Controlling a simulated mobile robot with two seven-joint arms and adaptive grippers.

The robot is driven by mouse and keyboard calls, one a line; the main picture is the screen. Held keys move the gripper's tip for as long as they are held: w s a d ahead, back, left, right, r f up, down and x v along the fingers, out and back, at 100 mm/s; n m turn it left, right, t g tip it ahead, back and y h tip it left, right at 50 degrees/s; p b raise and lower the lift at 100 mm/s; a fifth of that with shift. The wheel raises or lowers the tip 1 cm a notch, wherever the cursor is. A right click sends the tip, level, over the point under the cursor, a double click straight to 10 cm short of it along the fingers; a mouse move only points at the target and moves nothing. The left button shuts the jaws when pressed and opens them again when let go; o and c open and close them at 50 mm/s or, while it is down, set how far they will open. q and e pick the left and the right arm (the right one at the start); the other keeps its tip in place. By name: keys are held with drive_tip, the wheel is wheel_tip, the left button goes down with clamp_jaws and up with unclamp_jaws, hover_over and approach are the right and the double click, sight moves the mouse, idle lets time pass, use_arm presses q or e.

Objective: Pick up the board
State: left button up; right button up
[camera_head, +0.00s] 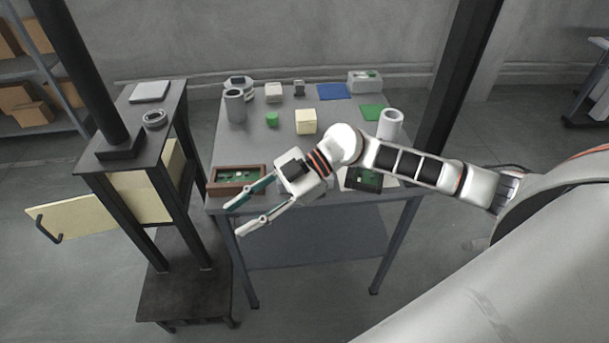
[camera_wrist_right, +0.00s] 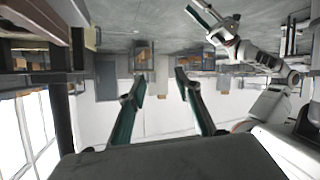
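A green circuit board (camera_head: 238,176) lies in a brown open-topped tray (camera_head: 215,187) at the table's front left corner. A second dark green board (camera_head: 366,179) in a black frame lies near the front right, partly hidden by my right arm. My right gripper (camera_head: 233,220) is open and empty, just in front of the brown tray and past the table's front edge. Its two spread teal fingers also show in the right wrist view (camera_wrist_right: 160,74). My left gripper (camera_wrist_right: 212,18) shows only in the right wrist view, small at the upper right, with fingers apart.
The grey table (camera_head: 265,153) also bears a cream block (camera_head: 306,121), a green cylinder (camera_head: 272,119), a grey cup (camera_head: 235,106) and a white cylinder (camera_head: 390,124). A dark stand (camera_head: 125,155) with an open cream door (camera_head: 75,218) is at the left.

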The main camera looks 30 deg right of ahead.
drive_tip(key=w+d+m+h, duration=0.2)
drive_tip(key=d+h, duration=0.1)
drive_tip(key=d, duration=0.4)
drive_tip(key=w+d+m+h, duration=0.2)
drive_tip(key=d+h, duration=0.1)
drive_tip(key=d, duration=0.4)
drive_tip(key=w+d+m+h, duration=0.2)
drive_tip(key=d+h, duration=0.1)
drive_tip(key=d, duration=0.5)
drive_tip(key=shift+w+r+t+p, duration=0.2)
drive_tip(key=shift+r+t+p, duration=0.15)
drive_tip(key=shift+r+t, duration=0.05)
drive_tip(key=shift+f, duration=0.2)
drive_tip(key=x, duration=0.7)
drive_tip(key=shift+w+f+p, duration=0.15)
drive_tip(key=shift+w+p, duration=0.15)
drive_tip(key=shift+w, duration=0.15)
drive_tip(key=shift+d, duration=0.1)
clamp_jaws()
